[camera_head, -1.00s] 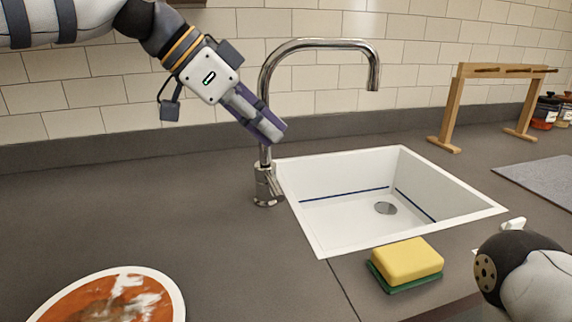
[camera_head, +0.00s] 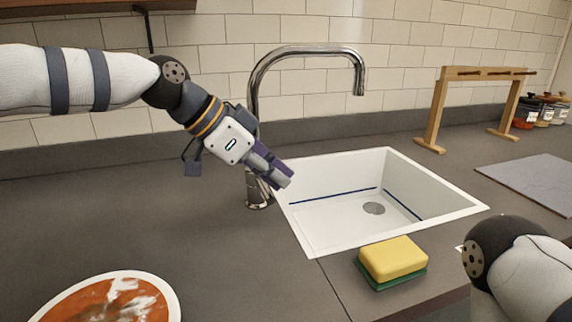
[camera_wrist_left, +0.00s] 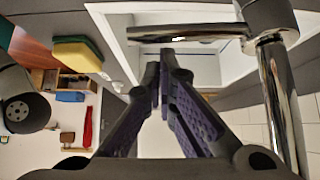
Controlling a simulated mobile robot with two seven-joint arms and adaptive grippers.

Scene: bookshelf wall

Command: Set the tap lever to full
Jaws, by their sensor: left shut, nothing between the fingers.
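The chrome tap (camera_head: 256,100) stands at the left rim of the white sink, its spout arching right over the basin. In the left wrist view the tap's column (camera_wrist_left: 280,100) runs down the right side. Its lever (camera_wrist_left: 180,32) sticks out to the left from the tap body, just beyond my fingertips. My left gripper (camera_head: 284,178) is shut and empty, in front of the tap's lower part and partly hiding it; it also shows in the left wrist view (camera_wrist_left: 165,62). The head view hides the lever behind the gripper. I cannot tell whether the fingers touch it. My right gripper is out of view.
The white sink (camera_head: 440,212) is empty. A yellow and green sponge (camera_head: 392,260) lies at its front edge. A plate with orange-brown food residue (camera_head: 115,300) is at front left. A wooden rack (camera_head: 437,120), grey mat (camera_head: 528,178) and jars (camera_head: 528,112) are at right.

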